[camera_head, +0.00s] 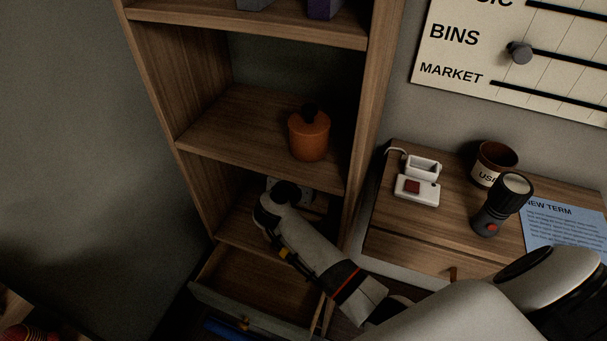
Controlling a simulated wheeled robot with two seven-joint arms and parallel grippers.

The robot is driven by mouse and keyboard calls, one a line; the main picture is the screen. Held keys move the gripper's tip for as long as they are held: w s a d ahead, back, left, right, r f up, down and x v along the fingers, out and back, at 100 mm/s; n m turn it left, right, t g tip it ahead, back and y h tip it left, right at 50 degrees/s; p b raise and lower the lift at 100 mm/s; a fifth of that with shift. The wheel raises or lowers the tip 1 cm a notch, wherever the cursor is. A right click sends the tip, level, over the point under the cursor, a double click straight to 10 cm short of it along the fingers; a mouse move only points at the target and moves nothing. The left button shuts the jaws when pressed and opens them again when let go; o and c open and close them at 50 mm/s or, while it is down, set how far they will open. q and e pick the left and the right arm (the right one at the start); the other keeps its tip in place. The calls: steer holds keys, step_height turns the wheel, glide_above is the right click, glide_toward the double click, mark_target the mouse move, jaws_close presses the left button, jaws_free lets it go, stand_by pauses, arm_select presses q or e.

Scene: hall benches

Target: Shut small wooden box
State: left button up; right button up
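My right arm comes in from the lower right and reaches into the lower compartment of the wooden shelf unit (202,209). Its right gripper (290,186) is mostly hidden behind my own wrist and forearm, so I cannot see its fingers or whether they hold anything. A bit of wooden surface (316,205) shows beside the wrist inside that compartment. I cannot tell whether it belongs to the small wooden box, and no box shows clearly. My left gripper is out of view.
Below, a drawer (245,312) stands pulled out. An orange lidded pot (309,137) sits on the shelf above my wrist. The desk (395,228) at right holds a white device (417,190), a flashlight (490,215), a brown cup (493,160) and a blue sheet (565,235).

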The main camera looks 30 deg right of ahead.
steer(key=shift+w+d+f, duration=0.1)
steer(key=shift+w+d, duration=0.05)
steer(key=shift+d, duration=0.05)
steer(key=c, duration=1.4)
steer(key=s+a+f+t+h, duration=0.1)
steer(key=s+a+t+h, duration=0.3)
steer(key=a+h, duration=0.1)
steer(key=shift+s+a+t, duration=0.4)
